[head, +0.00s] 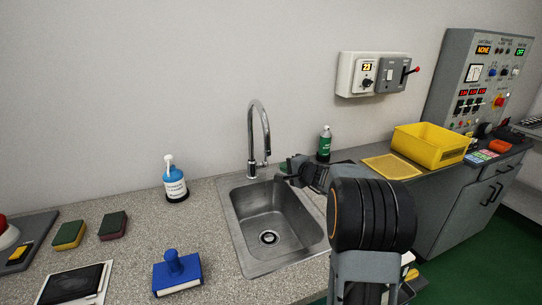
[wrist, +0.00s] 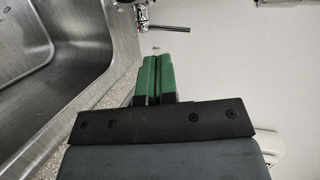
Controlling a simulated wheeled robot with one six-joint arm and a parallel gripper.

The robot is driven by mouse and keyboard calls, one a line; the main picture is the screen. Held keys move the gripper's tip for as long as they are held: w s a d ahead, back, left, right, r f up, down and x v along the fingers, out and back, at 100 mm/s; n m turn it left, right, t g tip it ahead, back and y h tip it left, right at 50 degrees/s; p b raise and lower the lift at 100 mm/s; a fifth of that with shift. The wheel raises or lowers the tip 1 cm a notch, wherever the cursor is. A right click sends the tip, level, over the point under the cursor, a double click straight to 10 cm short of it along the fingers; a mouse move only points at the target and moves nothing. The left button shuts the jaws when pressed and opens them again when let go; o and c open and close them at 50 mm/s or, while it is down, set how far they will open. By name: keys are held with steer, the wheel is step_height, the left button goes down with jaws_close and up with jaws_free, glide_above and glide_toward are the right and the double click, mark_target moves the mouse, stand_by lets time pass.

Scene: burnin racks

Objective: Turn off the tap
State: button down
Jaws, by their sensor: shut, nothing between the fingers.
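The chrome tap (head: 259,130) stands at the back edge of the steel sink (head: 240,235), its tall neck arching over the basin. A small side lever shows near its base, partly close to my gripper. I cannot make out a water stream under the spout. My gripper (head: 286,169) is just right of the tap's base, above the sink's back right corner, apparently apart from the tap. In the wrist view my gripper's green fingers (wrist: 152,78) are shut together with nothing between them. Chrome tap parts (wrist: 145,16) show beyond the fingertips, beside the sink (wrist: 60,50).
A blue soap bottle (head: 175,180) stands left of the sink, and a green bottle (head: 324,145) stands behind my arm. A yellow bin (head: 430,147) is at right. A switch box (head: 372,74) is on the wall.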

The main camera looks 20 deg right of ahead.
steer(key=w+m+t+h+p, duration=0.1)
steer(key=w+p, duration=0.3)
steer(key=w, duration=1.1)
steer(key=shift+d+f+p, duration=0.2)
steer(key=shift+f+p, duration=0.2)
steer(key=shift+f, duration=0.05)
steer(key=shift+s, duration=0.1)
